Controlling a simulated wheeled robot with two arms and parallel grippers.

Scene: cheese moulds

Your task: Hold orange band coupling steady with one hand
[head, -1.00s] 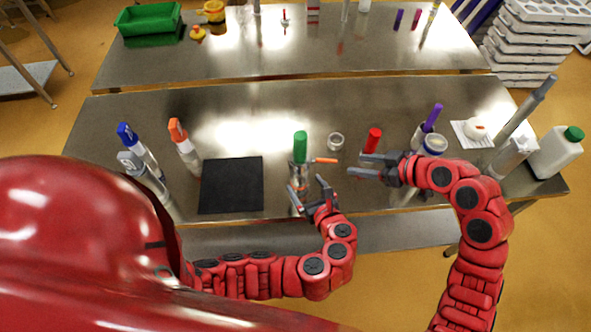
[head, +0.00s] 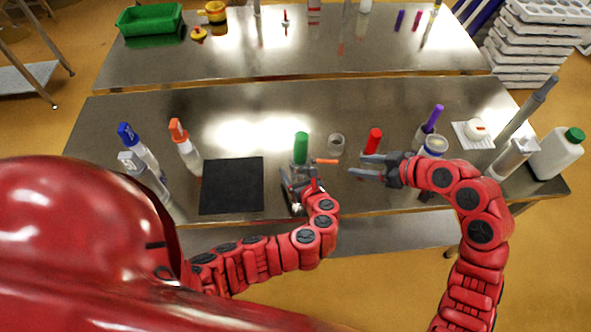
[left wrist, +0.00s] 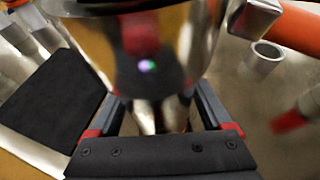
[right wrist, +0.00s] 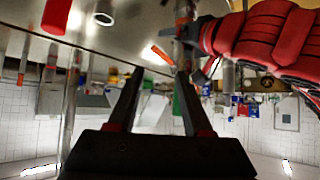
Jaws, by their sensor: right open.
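A shiny steel fitting with a green top (head: 300,146) stands near the front of the near table. A short orange bar (head: 327,161) sticks out to its right; it shows large in the left wrist view (left wrist: 297,27). I cannot pick out an orange band for sure. My left gripper (head: 298,178) is at the fitting's lower part. In the left wrist view its fingers are apart, with the steel body (left wrist: 140,75) before and between them; contact is unclear. My right gripper (head: 358,164) is open and empty, right of the orange bar, which shows beyond its fingers (right wrist: 162,54).
A metal ring cup (head: 336,143) and a red-topped item (head: 373,140) stand behind my grippers. A purple-topped item (head: 431,118) and a white jug (head: 556,153) are right. The table's back middle is clear.

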